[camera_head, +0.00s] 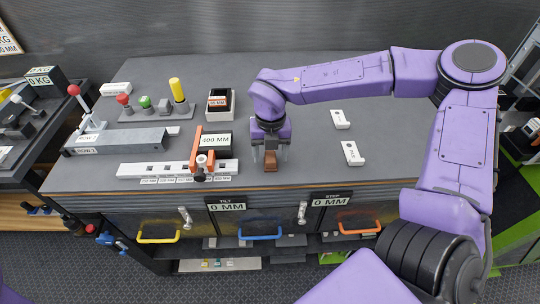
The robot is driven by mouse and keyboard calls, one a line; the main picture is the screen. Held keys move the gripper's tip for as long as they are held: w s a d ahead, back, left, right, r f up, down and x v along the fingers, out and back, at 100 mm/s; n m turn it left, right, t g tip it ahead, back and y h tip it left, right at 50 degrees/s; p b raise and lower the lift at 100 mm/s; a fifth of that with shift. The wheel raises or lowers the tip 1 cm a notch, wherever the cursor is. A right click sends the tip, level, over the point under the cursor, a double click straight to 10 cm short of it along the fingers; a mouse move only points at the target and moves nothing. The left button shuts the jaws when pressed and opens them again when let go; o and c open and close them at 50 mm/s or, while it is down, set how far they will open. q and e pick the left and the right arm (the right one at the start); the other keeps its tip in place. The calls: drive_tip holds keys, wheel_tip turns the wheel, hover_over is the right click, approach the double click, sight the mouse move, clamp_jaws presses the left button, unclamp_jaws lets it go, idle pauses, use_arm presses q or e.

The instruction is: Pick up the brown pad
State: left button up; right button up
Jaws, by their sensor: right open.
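The brown pad (271,160) is a small block on the grey workbench top (310,150), near its front edge. My right gripper (271,158) is above it, pointing down, with its fingers open on either side of the pad. I cannot tell whether the fingers touch it. The upper part of the pad is partly hidden by the gripper. My left gripper is not in view.
Left of the gripper stand an orange stop with a 400 MM display (216,140) and a white rail (140,169). Two white brackets (352,153) lie to the right. Button posts (178,91) stand farther back. Drawers with coloured handles (260,237) are below the front edge.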

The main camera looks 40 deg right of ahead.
drive_tip(key=shift+f, duration=0.6)
drive_tip(key=c, duration=1.2)
drive_tip(key=shift+r, duration=0.5)
drive_tip(key=s+d+r+b, duration=0.3)
drive_tip(key=s+r, duration=0.9)
drive_tip(key=s, duration=0.1)
drive_tip(key=shift+s+b, duration=0.35)
drive_tip(key=shift+s, duration=0.05)
